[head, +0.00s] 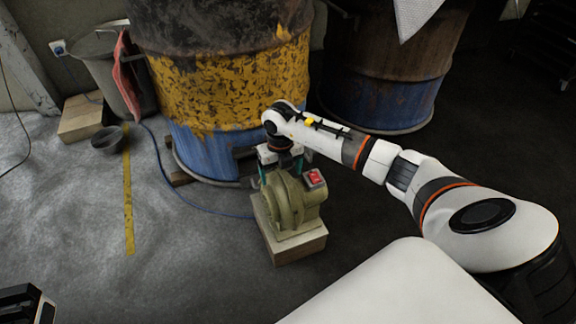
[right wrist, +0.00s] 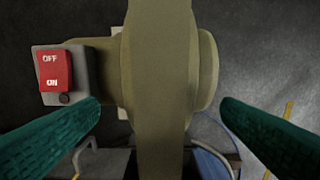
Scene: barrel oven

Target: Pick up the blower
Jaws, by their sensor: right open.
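The blower (head: 288,205) is an olive-green rounded housing with a red switch on a grey box. It stands on a wooden block (head: 296,247) on the floor in front of the yellow and blue barrel. My right gripper (head: 279,172) is above the blower, pointing down, with its green fingers apart. In the right wrist view, the blower's housing (right wrist: 162,70) lies between the two open fingers (right wrist: 161,108), with gaps on both sides. The OFF/ON switch (right wrist: 56,70) is at the left. At the bottom left of the head view, a dark and white part (head: 22,304) may be my left gripper, mostly cut off.
A rusty yellow and blue barrel (head: 225,80) stands close behind the blower, with a second barrel (head: 385,70) to its right. A blue cable (head: 185,195) runs along the floor to the blower. A bucket (head: 100,60) and dark bowl (head: 106,140) are at left. Floor left of the blower is mostly clear.

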